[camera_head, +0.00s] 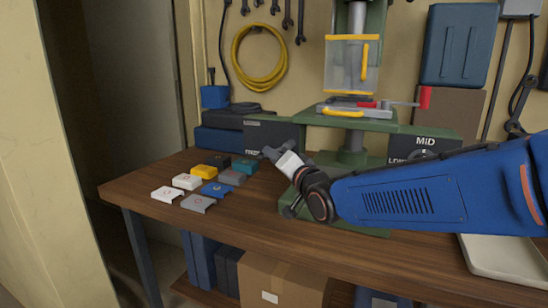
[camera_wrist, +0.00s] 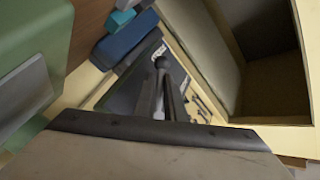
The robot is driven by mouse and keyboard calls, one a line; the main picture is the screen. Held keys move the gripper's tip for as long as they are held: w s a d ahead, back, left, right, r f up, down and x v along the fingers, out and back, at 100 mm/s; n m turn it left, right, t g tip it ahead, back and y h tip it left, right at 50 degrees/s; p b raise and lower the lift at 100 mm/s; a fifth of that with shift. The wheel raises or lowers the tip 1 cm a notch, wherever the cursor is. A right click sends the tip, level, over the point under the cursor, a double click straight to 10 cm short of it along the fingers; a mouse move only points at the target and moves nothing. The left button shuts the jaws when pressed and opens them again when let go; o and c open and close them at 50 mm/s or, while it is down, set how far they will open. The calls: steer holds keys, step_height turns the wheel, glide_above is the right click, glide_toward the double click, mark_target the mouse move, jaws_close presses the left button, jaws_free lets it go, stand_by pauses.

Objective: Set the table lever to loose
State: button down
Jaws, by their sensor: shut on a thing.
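The green drill press (camera_head: 352,160) stands on the bench. A dark panel (camera_head: 270,133) at its left has lettering that is partly hidden. My gripper (camera_head: 272,153) is in front of that panel, pointing left. In the wrist view my gripper (camera_wrist: 162,92) is shut on a slim dark part with a rounded end (camera_wrist: 162,62), which looks like the table lever. In the head view my gripper hides most of the lever, and I cannot tell its setting.
A red-handled vise (camera_head: 360,108) sits on the green press table. A pale tray (camera_head: 500,258) is at the right.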

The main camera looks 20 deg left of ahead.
steer(key=shift+s+a+r+m+t+y, duration=0.1)
steer(key=shift+a+r+m+t+y, duration=0.25)
steer(key=shift+m+t, duration=0.85)
steer(key=shift+s+a+r+m+t+y, duration=0.1)
steer(key=shift+a+r+m+t+y, duration=0.15)
steer(key=shift+r+m+t, duration=0.65)
steer(key=shift+a+r+m+t+y, duration=0.2)
steer(key=shift+m+t+y, duration=0.2)
steer(key=shift+m+t, duration=1.1)
steer(key=shift+r+m, duration=0.1)
steer(key=shift+m, duration=0.2)
steer(key=c, duration=2.3)
jaws_free()
steer(key=o, duration=0.5)
steer(key=shift+a, duration=0.25)
steer(key=shift+d, duration=0.1)
steer(key=shift+d, duration=0.1)
